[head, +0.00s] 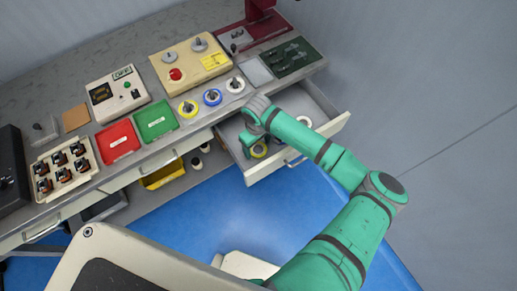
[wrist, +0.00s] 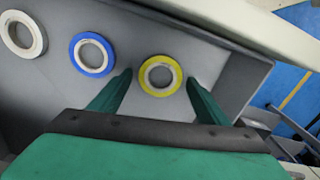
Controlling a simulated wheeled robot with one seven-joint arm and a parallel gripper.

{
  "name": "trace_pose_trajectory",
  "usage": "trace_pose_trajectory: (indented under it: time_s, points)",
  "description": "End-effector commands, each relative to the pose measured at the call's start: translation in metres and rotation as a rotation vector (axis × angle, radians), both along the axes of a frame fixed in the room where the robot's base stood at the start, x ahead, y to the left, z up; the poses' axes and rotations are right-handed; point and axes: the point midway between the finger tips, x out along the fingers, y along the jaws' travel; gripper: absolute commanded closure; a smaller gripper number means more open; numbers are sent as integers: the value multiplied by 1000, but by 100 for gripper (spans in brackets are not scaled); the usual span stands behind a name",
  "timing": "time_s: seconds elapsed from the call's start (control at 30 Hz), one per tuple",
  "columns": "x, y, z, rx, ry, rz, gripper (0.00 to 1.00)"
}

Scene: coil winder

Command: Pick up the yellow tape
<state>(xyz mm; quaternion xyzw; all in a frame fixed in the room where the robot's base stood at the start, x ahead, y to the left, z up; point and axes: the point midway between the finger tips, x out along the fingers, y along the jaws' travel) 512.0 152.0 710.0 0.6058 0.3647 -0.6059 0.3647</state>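The yellow tape (wrist: 145,77) is a flat ring with a pale inner core, lying in the open grey drawer (head: 325,131). In the head view the yellow tape (head: 260,152) is partly hidden by my gripper (head: 252,146), which reaches down into the drawer. In the wrist view my gripper (wrist: 159,78) is open, with one finger to the left of the yellow tape and one to the right. Neither finger visibly touches it. I cannot tell how high the fingertips are above the drawer floor.
A blue tape (wrist: 76,54) and a white tape (wrist: 9,36) lie left of the yellow one in the drawer. On the bench stand yellow (head: 187,113), blue (head: 212,101) and white (head: 235,89) spools. Drawer walls surround my gripper.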

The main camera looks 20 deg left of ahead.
Motion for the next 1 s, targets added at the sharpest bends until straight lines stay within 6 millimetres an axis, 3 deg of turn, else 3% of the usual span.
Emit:
trace_pose_trajectory:
  time_s: [0.03, 0.13, 0.17, 0.47, 0.67, 0.8, 1.0]
  points:
    - [0, 0, 0, 0, 0, 0, 44]
    - [0, 0, 0, 0, 0, 0, 68]
    - [0, 0, 0, 0, 0, -1, 69]
    - [0, 2, 1, 0, 0, 3, 69]
    - [1, -1, 13, 1, -2, -3, 69]
    - [2, -2, 33, 2, -3, -4, 69]
    - [-32, 7, 71, 4, -1, -1, 69]
